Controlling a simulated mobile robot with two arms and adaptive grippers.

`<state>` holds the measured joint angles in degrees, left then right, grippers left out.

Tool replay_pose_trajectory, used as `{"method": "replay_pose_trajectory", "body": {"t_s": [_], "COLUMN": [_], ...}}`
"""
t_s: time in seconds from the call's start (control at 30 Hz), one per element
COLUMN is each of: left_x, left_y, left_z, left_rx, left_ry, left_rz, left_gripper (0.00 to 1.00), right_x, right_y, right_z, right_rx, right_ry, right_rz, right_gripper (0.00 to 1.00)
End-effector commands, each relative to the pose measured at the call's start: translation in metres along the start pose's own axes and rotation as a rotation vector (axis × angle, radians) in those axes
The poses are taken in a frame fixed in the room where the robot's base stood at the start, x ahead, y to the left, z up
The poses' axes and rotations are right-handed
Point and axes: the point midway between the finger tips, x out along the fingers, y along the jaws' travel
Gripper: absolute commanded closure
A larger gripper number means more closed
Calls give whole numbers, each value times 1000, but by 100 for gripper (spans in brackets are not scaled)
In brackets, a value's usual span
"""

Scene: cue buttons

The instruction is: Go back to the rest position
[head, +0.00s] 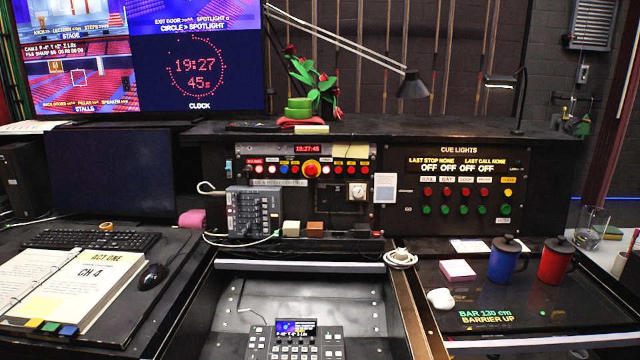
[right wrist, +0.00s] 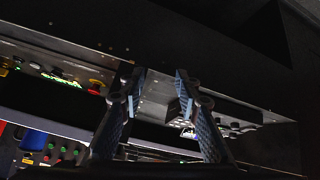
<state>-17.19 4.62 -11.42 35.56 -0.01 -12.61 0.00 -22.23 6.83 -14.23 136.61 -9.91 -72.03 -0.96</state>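Neither gripper shows in the head view. In the right wrist view, my right gripper (right wrist: 158,84) has its two fingers apart with nothing between them. It is open and seems clear of any surface, though the view is dark. The cue lights panel (head: 463,187) stands at the right of the desk in the head view. It has a row of red buttons, a row of green ones, and a yellow one at its right end. Its displays read OFF. My left gripper is in no frame.
A blue mug (head: 505,260) and a red mug (head: 555,262) stand on the dark right-hand top (head: 590,300). A keyboard (head: 92,240) and open binder (head: 70,290) lie at left. A desk lamp (head: 412,84) overhangs the back shelf.

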Motion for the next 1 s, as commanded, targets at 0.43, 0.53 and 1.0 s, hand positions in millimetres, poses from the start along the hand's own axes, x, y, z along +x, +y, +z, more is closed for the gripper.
{"method": "replay_pose_trajectory", "body": {"t_s": [0.43, 0.53, 1.0], "left_x": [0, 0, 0], "left_y": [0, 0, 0], "left_z": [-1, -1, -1], "left_rx": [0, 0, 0], "left_ry": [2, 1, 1], "left_rz": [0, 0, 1], "left_gripper": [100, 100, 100], "right_x": [-33, -10, 114], "right_y": [-16, -21, -58], "right_z": [155, 168, 298], "right_rx": [121, 119, 104], "right_ry": [-441, -449, -520], "right_rz": [-110, -112, -130], "right_gripper": [70, 70, 70]}}
